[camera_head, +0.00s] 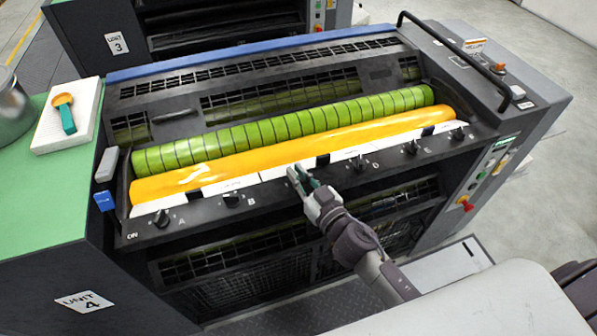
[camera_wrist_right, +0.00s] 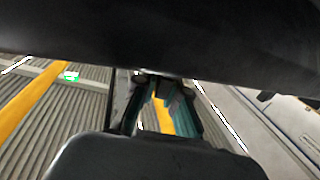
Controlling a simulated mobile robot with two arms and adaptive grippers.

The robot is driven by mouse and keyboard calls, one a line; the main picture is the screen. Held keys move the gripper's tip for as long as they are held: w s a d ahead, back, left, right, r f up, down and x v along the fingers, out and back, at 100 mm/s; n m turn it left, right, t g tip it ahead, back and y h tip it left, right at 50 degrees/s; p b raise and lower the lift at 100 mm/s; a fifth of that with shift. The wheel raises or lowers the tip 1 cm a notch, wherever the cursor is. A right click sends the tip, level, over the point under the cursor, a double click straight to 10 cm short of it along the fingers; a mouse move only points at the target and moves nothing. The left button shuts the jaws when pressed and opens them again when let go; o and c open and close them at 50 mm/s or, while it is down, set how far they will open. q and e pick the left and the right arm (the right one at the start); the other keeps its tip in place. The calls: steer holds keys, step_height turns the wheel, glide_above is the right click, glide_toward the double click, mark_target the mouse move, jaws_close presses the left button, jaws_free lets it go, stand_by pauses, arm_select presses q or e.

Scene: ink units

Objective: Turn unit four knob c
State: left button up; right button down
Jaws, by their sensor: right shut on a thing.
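Unit 4 is the near press, with its "UNIT 4" label (camera_head: 84,300) on the left side panel. A row of black knobs runs along its front ledge: knob A (camera_head: 161,218), knob B (camera_head: 232,200), knob D (camera_head: 358,163) and knob E (camera_head: 411,147). My right gripper (camera_head: 301,179) is at the ledge between B and D, shut on knob C, which its fingers hide. My left gripper is not in view.
A yellow ink roller (camera_head: 285,155) and a green ribbed roller (camera_head: 285,126) lie behind the knobs. A black handrail (camera_head: 455,55) stands at the right. A green-topped counter (camera_head: 45,200) at left holds a white pad (camera_head: 85,128) with a scoop (camera_head: 65,112).

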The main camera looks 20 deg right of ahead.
steer(key=shift+n+g+y+p, duration=0.6)
steer(key=shift+n+y, duration=0.5)
steer(key=shift+y, duration=0.5)
steer(key=c, duration=1.2)
jaws_free()
steer(key=shift+s, duration=0.1)
steer(key=v, duration=1.1)
steer(key=shift+s+d, duration=0.25)
steer(key=shift+s, duration=0.1)
